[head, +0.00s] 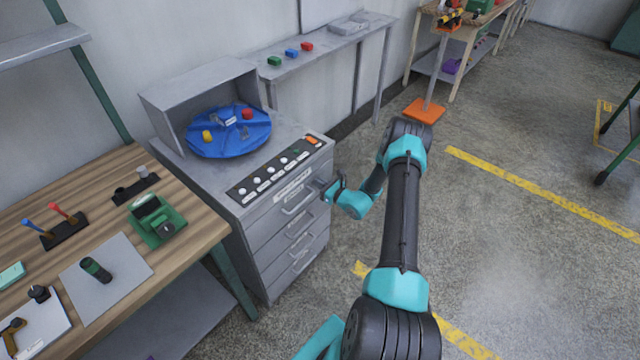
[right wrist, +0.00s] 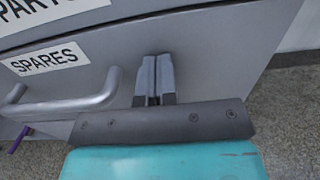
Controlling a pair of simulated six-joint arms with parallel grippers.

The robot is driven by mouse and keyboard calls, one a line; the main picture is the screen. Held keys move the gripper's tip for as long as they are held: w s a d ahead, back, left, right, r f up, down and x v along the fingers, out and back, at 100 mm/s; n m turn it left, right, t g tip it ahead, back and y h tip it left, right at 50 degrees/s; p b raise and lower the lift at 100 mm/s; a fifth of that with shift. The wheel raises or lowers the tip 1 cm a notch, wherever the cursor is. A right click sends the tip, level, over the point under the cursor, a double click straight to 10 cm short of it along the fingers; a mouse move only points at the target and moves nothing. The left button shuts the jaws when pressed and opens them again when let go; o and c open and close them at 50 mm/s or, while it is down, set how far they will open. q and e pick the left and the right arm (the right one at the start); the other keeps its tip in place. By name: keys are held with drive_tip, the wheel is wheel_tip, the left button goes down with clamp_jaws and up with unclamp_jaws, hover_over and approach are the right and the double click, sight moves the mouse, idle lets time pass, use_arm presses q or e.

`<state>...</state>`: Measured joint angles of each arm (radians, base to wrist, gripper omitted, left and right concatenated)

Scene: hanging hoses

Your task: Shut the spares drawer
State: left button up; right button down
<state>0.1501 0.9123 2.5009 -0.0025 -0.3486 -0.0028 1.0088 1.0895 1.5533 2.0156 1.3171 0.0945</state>
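The spares drawer (head: 283,219) is the top drawer of a grey cabinet (head: 262,262). In the right wrist view its SPARES label (right wrist: 45,58) and bar handle (right wrist: 75,104) show at left. In the head view its front looks about level with the drawers below; I cannot tell if a small gap remains. My right gripper (head: 328,190) is at the right end of the drawer front. In the right wrist view its fingers (right wrist: 154,78) are together and empty, right of the handle, at or very near the front; contact is unclear. My left gripper is not in view.
A blue round tray (head: 228,148) with small parts stands on the cabinet. A switch strip (head: 275,168) runs along its front top edge. A wooden workbench (head: 190,211) stands at left. An orange-based post (head: 424,111) stands behind my right arm.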

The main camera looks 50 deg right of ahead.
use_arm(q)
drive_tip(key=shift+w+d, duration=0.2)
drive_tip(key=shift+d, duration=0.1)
use_arm(e)
drive_tip(key=s, duration=1.4)
drive_tip(key=shift+d, duration=0.45)
drive_tip(key=shift+a, duration=0.1)
drive_tip(key=a+f+n+g+y, duration=0.2)
drive_tip(key=a+n+g+y, duration=0.65)
drive_tip(key=a, duration=1.15)
drive_tip(key=s+a+f+n+g, duration=0.2)
drive_tip(key=s+a+n+g, duration=0.75)
drive_tip(key=a+n, duration=0.2)
drive_tip(key=w+a+r+n+t+h, duration=0.1)
drive_tip(key=w+a+r+n+h, duration=0.2)
drive_tip(key=n, duration=1)
drive_tip(key=w+a+h, duration=0.2)
drive_tip(key=a, duration=0.1)
drive_tip(key=shift+r+h, duration=0.35)
drive_tip(key=shift+r, duration=0.05)
